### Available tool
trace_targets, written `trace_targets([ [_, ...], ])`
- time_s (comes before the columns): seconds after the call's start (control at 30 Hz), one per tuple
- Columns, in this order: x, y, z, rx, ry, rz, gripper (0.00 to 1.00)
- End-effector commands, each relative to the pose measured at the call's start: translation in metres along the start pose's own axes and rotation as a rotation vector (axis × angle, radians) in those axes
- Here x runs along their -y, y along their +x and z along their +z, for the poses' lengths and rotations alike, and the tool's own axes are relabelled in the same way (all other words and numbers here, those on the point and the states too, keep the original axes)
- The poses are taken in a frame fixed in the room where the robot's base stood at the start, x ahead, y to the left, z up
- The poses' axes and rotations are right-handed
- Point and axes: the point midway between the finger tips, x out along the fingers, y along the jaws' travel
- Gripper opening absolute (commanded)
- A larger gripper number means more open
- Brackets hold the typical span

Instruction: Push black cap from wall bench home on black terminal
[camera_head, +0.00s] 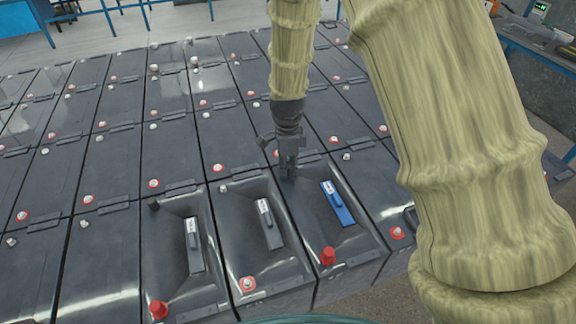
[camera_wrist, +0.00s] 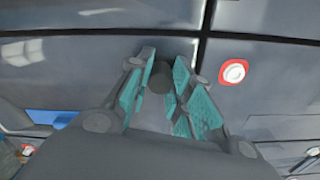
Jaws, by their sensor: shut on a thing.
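My gripper (camera_head: 288,168) points down over the far end of a battery (camera_head: 362,243) with a red cap (camera_head: 328,257) at its near end. In the wrist view its teal-padded fingers (camera_wrist: 162,92) are shut on a dark, round black cap (camera_wrist: 161,76). The cap is at or just above the battery top; I cannot tell if it touches. The black terminal under it is hidden by the cap and fingers.
The battery to the left shows a bare terminal (camera_head: 223,188); beyond it another has a black cap (camera_head: 154,205) and red cap (camera_head: 158,310). Batteries stand close in rows. A bench (camera_head: 540,48) is at upper right.

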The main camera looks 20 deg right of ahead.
Motion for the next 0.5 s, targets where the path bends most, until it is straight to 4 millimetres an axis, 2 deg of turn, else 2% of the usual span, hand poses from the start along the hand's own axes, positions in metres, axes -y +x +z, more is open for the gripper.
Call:
trace_targets([
  [0.13,-0.0005,0.0006,-0.0001,0.0,0.0,0.001,0.11],
  [0.17,-0.0005,0.0006,-0.0001,0.0,0.0,0.001,0.23],
  [0.2,-0.0005,0.0006,-0.0001,0.0,0.0,0.001,0.3],
  [0.3,-0.0005,0.0006,-0.0001,0.0,0.0,0.001,0.46],
  [0.5,-0.0004,0.0003,0.0,0.0,0.0,0.001,0.46],
])
